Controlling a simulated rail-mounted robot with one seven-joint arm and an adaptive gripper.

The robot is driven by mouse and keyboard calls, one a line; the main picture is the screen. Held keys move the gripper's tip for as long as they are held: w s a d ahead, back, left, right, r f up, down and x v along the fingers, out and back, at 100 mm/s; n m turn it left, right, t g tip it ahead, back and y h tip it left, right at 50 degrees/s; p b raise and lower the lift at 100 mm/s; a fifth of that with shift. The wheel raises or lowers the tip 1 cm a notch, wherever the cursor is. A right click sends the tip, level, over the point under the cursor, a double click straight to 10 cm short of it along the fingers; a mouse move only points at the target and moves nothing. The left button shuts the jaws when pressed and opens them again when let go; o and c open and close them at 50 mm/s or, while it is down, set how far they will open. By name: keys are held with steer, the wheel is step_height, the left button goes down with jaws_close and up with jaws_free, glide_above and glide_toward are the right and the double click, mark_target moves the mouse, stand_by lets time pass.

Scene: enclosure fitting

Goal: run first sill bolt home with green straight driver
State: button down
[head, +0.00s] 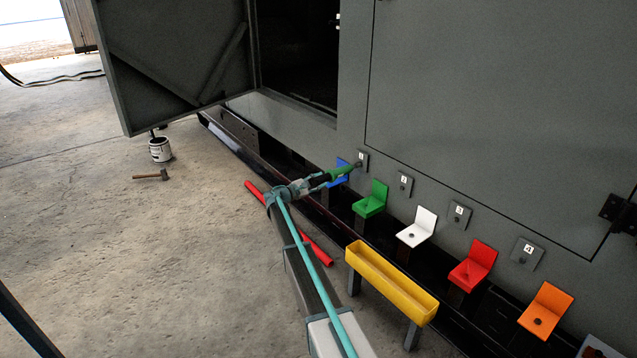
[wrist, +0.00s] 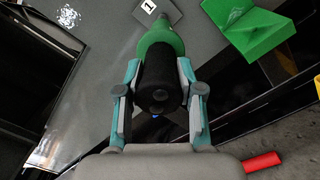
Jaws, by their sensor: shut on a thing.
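The green straight driver (head: 342,170) is in my gripper (head: 322,180), its tip end pointing at the small plate marked 1 (head: 363,160) on the grey enclosure's sill. In the wrist view, the driver's black grip (wrist: 160,90) sits between both fingers of my gripper (wrist: 160,78), and its green front points towards plate 1 (wrist: 149,8). The driver hides the tip and the first sill bolt, so I cannot tell whether they touch. Plates 2 (head: 404,183), 3 (head: 459,214) and 4 (head: 526,252) run along the sill to the right.
Blue (head: 341,180), green (head: 370,200), white (head: 417,229), red (head: 472,266) and orange (head: 545,310) holders line the sill. A yellow trough (head: 388,288) stands in front. A red bar (head: 317,247), hammer (head: 151,176) and paint can (head: 160,150) are on the floor. An open door (head: 180,55) hangs left.

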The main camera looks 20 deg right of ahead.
steer(key=shift+w+d+r, duration=0.1)
steer(key=shift+d+r, duration=0.1)
steer(key=shift+d, duration=0.15)
stand_by(1.2)
steer(key=shift+a, duration=0.1)
steer(key=shift+s+a, duration=0.2)
steer(key=shift+a, duration=0.1)
steer(key=shift+p+v, duration=0.4)
steer(key=shift+v, duration=2.25)
steer(key=shift+w, duration=0.1)
